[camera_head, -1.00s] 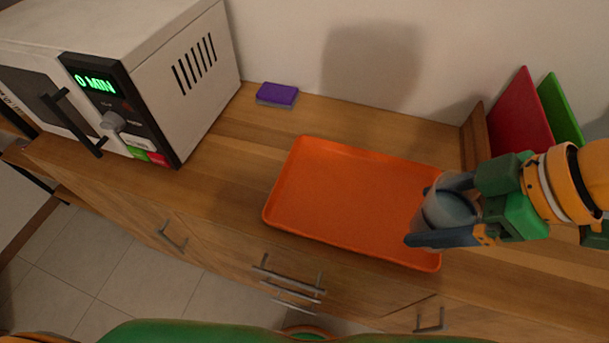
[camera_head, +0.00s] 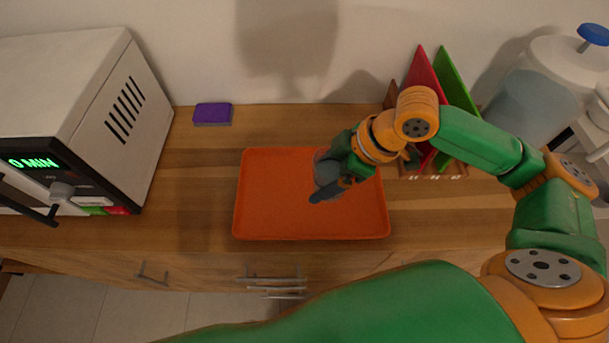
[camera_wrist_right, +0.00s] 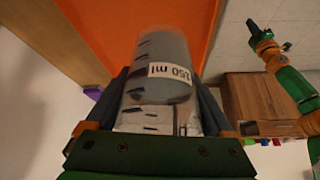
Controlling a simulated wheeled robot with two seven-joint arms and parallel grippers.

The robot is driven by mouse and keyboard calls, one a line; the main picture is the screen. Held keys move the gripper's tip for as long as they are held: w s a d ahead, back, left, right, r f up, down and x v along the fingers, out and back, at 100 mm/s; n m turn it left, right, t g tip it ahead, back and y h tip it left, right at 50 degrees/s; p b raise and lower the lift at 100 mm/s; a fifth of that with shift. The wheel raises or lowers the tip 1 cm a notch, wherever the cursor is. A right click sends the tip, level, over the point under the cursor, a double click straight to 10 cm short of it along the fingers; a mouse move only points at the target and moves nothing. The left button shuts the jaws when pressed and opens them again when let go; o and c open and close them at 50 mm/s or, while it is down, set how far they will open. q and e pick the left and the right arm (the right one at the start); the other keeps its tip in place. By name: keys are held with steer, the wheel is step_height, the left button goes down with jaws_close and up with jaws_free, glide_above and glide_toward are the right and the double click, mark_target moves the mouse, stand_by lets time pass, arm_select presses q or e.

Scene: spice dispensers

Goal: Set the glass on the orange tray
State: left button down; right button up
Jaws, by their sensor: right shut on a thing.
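The glass (camera_head: 326,171) is a grey, see-through measuring cup with dark marks. In the right wrist view the glass (camera_wrist_right: 160,70) shows a white "ml" label. My right gripper (camera_head: 329,180) is shut on the glass, with a finger on each side. It holds the glass over the middle right part of the orange tray (camera_head: 270,205). I cannot tell whether the glass base touches the tray. The tray is otherwise empty and lies flat on the wooden counter. My left gripper (camera_wrist_right: 254,28) shows small in the right wrist view, away from the glass; its opening is unclear.
A microwave (camera_head: 75,110) stands on the left, with a purple sponge (camera_head: 212,114) behind the tray. Red (camera_head: 428,75) and green (camera_head: 457,80) boards stand in a rack at the back right. A clear dispenser (camera_head: 535,90) is farther right.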

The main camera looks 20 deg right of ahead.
steer(key=w+f, duration=0.1)
steer(key=f, duration=0.1)
steer(key=w+a+f, duration=0.1)
steer(key=w+f, duration=0.1)
steer(key=f, duration=0.1)
steer(key=w+a+f, duration=0.1)
steer(key=w+f, duration=0.1)
steer(key=f, duration=0.1)
steer(key=shift+a+f, duration=0.15)
steer(key=shift+f, duration=0.45)
steer(key=shift+f, duration=0.1)
steer(key=o, duration=1.5)
steer(key=shift+r, duration=0.3)
steer(key=v, duration=1.1)
steer(key=shift+d+r, duration=0.3)
steer(key=shift+s, duration=0.1)
